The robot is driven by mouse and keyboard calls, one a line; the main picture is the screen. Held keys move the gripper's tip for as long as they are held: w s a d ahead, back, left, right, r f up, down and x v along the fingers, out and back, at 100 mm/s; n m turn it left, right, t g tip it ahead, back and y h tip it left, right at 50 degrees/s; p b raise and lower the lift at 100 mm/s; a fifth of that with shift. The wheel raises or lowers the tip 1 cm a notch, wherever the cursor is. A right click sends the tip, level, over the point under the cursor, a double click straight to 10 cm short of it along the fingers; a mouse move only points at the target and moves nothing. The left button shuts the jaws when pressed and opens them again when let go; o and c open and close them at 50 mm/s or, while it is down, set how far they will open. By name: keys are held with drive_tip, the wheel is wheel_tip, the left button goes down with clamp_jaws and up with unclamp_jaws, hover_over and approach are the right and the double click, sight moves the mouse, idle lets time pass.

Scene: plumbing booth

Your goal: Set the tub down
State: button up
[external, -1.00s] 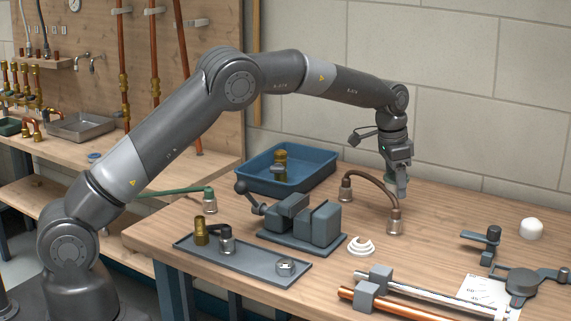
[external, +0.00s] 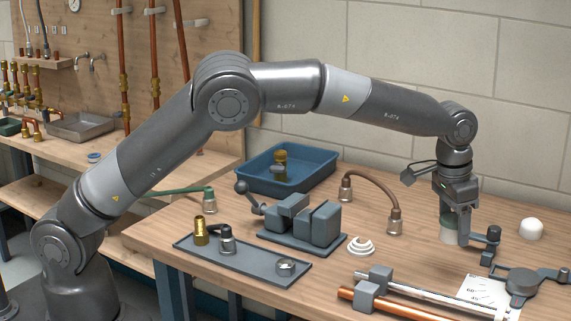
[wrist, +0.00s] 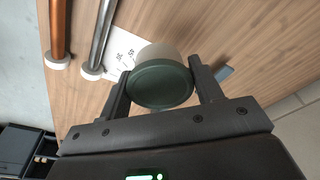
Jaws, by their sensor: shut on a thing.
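The tub (external: 449,232) is a small pale cylinder with a dark green lid. My gripper (external: 456,225) is shut on it at the right of the workbench (external: 415,262). In the wrist view the tub (wrist: 160,82) sits between the two fingers (wrist: 163,90), its green lid facing the camera. The tub looks upright, and its base is at or close to the bench top. I cannot tell whether it touches the wood.
A dark bender-like tool (external: 522,283) with a handle and a post (external: 493,236) stands just right of the tub. A white cap (external: 531,229) is farther right. A curved pipe (external: 375,185) and white rings (external: 361,246) lie left. Bare wood shows between them.

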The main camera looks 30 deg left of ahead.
drive_tip(key=s+d, duration=0.3)
hover_over(456, 267)
drive_tip(key=f, duration=0.6)
drive_tip(key=shift+s+a+f, duration=0.15)
drive_tip(key=shift+s+f, duration=0.1)
drive_tip(key=shift+f, duration=0.15)
drive_tip(key=shift+w+f, duration=0.1)
drive_tip(key=shift+f, duration=1.9)
drive_tip(key=shift+f, duration=0.2)
drive_tip(key=o, duration=1)
